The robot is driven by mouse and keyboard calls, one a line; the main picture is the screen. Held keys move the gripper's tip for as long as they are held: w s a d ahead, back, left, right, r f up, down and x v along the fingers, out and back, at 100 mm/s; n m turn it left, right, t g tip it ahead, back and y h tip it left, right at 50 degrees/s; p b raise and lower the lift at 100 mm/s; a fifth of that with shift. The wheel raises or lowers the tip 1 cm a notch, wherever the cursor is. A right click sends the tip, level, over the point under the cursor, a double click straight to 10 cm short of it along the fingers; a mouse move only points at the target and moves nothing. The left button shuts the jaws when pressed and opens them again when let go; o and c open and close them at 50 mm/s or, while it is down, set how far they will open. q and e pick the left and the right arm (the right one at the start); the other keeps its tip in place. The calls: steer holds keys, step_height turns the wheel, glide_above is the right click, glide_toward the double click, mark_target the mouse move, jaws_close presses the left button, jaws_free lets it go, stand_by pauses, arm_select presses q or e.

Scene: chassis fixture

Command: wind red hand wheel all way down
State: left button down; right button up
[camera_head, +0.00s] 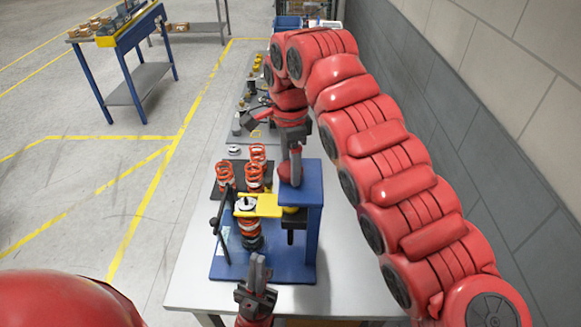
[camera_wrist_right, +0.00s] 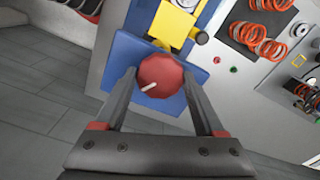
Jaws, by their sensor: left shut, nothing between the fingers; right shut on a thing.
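The red hand wheel (camera_wrist_right: 161,76) sits on top of the blue fixture post (camera_head: 313,192). It is a faceted red knob with a white mark pointing to the lower left in the right wrist view. My right gripper (camera_head: 295,160) reaches down from above, its fingers on both sides of the wheel, shut on it. In the head view the fingers and arm hide part of the wheel. The fixture's yellow plate (camera_head: 266,206) lies over an upright orange-red coil spring (camera_head: 248,229). My left gripper (camera_head: 258,264) is shut and empty, in front of the fixture's blue base (camera_head: 285,268).
Several loose orange springs (camera_head: 255,178) stand on a dark mat behind the fixture. A thin black upright (camera_head: 219,225) stands at the fixture's left. More small parts lie farther back on the bench. Bare bench top (camera_head: 192,262) is clear at the left. A grey wall runs along the right.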

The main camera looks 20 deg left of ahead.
steer(key=m, duration=1)
steer(key=shift+f, duration=0.1)
steer(key=o, duration=1.3)
steer(key=shift+o, duration=0.2)
step_height(320, 180, up, 8)
steer(key=p, duration=0.7)
steer(key=shift+s+f, duration=0.1)
steer(key=shift+f, duration=0.3)
